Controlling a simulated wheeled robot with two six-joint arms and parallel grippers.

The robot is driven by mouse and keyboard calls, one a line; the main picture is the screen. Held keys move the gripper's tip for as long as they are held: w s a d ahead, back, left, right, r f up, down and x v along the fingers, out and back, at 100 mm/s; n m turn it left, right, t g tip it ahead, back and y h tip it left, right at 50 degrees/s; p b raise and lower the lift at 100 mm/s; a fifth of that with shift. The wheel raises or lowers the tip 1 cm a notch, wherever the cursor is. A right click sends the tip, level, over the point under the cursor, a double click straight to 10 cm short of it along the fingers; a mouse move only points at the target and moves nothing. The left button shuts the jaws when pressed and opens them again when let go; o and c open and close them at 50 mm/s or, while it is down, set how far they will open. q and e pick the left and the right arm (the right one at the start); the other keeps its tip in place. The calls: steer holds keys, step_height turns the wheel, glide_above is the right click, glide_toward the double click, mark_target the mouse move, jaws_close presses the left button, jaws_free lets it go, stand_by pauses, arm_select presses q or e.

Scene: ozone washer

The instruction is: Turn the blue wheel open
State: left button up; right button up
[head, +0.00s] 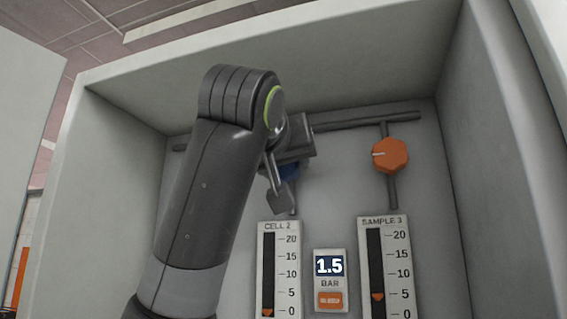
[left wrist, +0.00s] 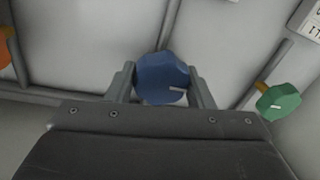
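The blue wheel (left wrist: 162,78) sits in the middle of the left wrist view, with a pale pointer mark toward its right side. My left gripper (left wrist: 161,88) has one finger on each side of it, and the wheel fills the gap. I cannot tell whether the fingers press on it. My right gripper is in neither view.
An orange knob (head: 390,155) is on the pipes at the right. Below are two gauges, CELL 2 (head: 279,270) and SAMPLE 3 (head: 386,265), and a display (head: 330,266) reading 1.5 bar. A green knob (left wrist: 278,102) is right of the blue wheel. Cabinet walls (head: 490,160) enclose the space.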

arm_select(q)
steer(key=shift+c, duration=0.6)
